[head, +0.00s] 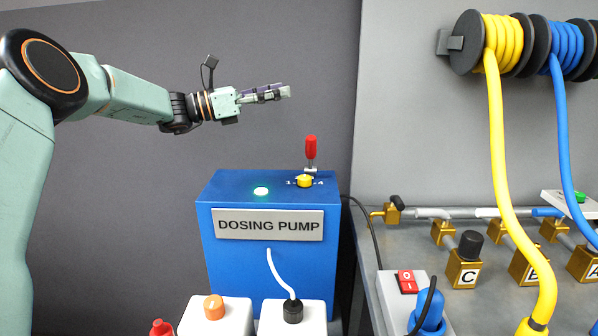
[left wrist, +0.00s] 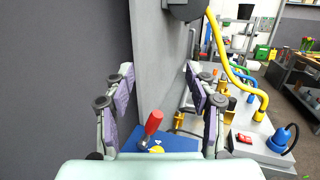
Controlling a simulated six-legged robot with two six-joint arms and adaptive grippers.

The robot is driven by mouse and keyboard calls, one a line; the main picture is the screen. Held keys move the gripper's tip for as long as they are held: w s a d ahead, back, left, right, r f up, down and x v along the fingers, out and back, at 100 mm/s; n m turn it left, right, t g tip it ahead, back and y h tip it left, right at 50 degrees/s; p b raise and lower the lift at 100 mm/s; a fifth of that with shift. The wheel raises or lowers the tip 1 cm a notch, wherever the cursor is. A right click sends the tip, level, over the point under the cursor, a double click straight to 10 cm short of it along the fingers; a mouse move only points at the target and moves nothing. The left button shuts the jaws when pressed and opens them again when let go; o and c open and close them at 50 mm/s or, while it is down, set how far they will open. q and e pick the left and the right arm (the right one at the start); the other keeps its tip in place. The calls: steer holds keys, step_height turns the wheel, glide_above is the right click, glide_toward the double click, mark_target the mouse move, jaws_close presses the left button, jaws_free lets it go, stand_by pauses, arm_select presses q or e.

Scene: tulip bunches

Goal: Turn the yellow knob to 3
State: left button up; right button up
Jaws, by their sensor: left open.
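The yellow knob (head: 304,181) sits on top of the blue dosing pump (head: 220,240), with the numbers 1 and 4 showing on either side of it. What the knob points to is too small to tell. A lever with a red handle (head: 311,148) stands upright just behind the knob. My left gripper (head: 288,91) is open and empty, in the air above and a little left of the knob. In the left wrist view the knob (left wrist: 156,150) and red handle (left wrist: 153,122) show low between the open fingers. My right gripper is not in view.
A lit button (head: 261,191) is on the pump top. White containers (head: 230,318) stand in front of the pump. A metal bench (head: 480,300) with brass valves and a red switch (head: 406,281) is at right. Yellow (head: 497,150) and blue (head: 562,130) hoses hang from reels.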

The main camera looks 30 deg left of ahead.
arm_select(q)
steer(key=r+n+t+y, duration=0.1)
steer(key=n+t, duration=0.1)
steer(key=n+g+y+p, duration=0.1)
steer(key=n+g+y, duration=0.1)
steer(key=n+y, duration=0.6)
glide_toward(304, 178)
steer(key=shift+w+d+r+m+y, duration=0.2)
steer(key=shift+d+r+m+y, duration=0.1)
steer(key=shift+d+m+y, duration=0.25)
steer(key=shift+w+d+r+m+y, duration=0.2)
steer(key=shift+d+r+m+y, duration=0.1)
steer(key=shift+d+m+y, duration=0.25)
steer(key=shift+s+a+f+m, duration=0.1)
steer(key=shift+a+f+m, duration=0.2)
steer(key=shift+f+m, duration=0.15)
steer(key=shift+w+f, duration=0.1)
steer(key=shift+w, duration=0.25)
steer(key=x, duration=0.6)
steer(key=shift+f, duration=0.1)
steer(key=shift+w+d+f, duration=0.1)
steer(key=shift+w, duration=0.25)
steer(key=shift+w, duration=0.1)
steer(key=shift+c, duration=0.2)
